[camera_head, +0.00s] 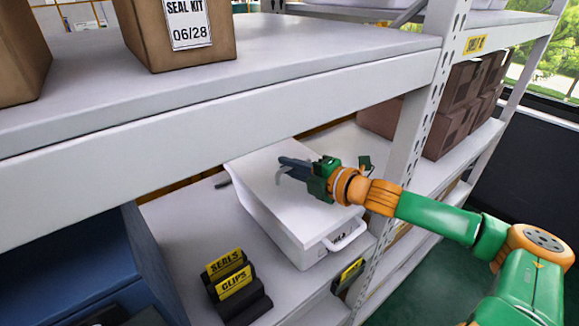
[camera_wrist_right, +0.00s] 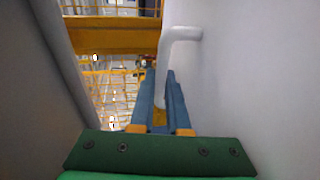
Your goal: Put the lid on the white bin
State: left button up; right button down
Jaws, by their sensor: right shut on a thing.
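The white bin (camera_head: 283,231) stands on the lower shelf, with a white loop handle (camera_head: 346,238) on its near end. The flat white lid (camera_head: 283,208) lies over the bin's top; I cannot tell whether it is fully seated. My right gripper (camera_head: 287,166) is above the lid, shut on its bent handle (camera_head: 279,178). In the right wrist view the handle (camera_wrist_right: 181,38) runs down between the fingers of my right gripper (camera_wrist_right: 160,100), and the lid's pale face (camera_wrist_right: 255,80) fills the right side. My left gripper is not in view.
The upper shelf beam (camera_head: 230,125) passes close above the bin. A perforated upright (camera_head: 415,130) stands to the right. Black holders labelled SEALS and CLIPS (camera_head: 237,285) sit in front, left of the bin. A blue bin (camera_head: 75,265) is further left. Brown boxes (camera_head: 465,100) stand at right.

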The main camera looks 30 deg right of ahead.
jog(key=shift+w, duration=0.1)
jog(key=shift+r, duration=0.15)
jog(key=shift+p, duration=0.4)
dwell(0.5)
dwell(0.5)
jog(key=shift+f, duration=0.45)
jog(key=shift+f, duration=0.2)
